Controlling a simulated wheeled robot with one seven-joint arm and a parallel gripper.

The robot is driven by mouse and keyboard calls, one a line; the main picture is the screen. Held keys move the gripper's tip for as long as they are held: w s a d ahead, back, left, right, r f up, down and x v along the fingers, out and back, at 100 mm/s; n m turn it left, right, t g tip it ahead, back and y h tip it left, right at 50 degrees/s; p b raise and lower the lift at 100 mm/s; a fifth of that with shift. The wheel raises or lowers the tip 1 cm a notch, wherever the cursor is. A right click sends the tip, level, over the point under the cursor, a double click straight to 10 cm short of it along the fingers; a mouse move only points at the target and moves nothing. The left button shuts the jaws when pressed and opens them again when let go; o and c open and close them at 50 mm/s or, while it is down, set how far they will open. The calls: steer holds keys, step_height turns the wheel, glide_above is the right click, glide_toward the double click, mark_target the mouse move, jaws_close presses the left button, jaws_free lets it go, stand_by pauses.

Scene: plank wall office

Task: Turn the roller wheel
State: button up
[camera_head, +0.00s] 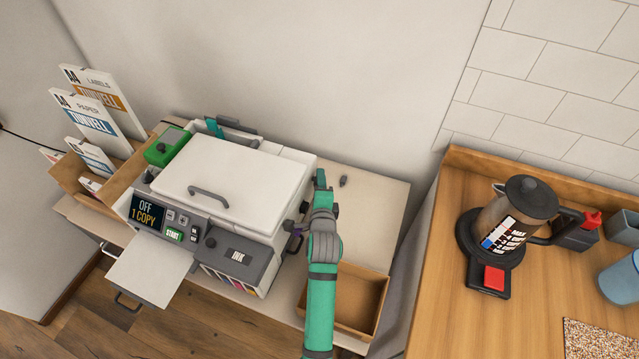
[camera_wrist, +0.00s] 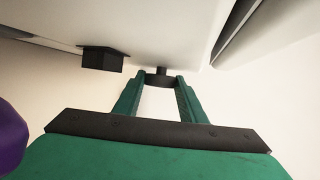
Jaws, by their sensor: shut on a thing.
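The white printer (camera_head: 235,180) stands on the low cabinet, its display reading "OFF 1 COPY". In the wrist view, a dark round roller wheel (camera_wrist: 159,78) on a short stem sticks out of a pale surface. My gripper (camera_wrist: 161,84) is shut on this wheel, with one green finger on each side and the tips against its rim. In the head view, my green arm reaches up along the printer's right side. There the wheel and my fingertips are largely hidden and hard to make out.
In the wrist view, a dark angular block (camera_wrist: 102,59) juts out left of the wheel. A coffee press (camera_head: 515,215) stands on the wooden counter (camera_head: 440,270). Paper boxes (camera_head: 90,120) stand left of the printer.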

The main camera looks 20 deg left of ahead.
steer(key=shift+a, duration=0.1)
steer(key=o, duration=1)
steer(key=v, duration=1)
steer(key=shift+s+r, duration=0.15)
steer(key=shift+s, duration=0.2)
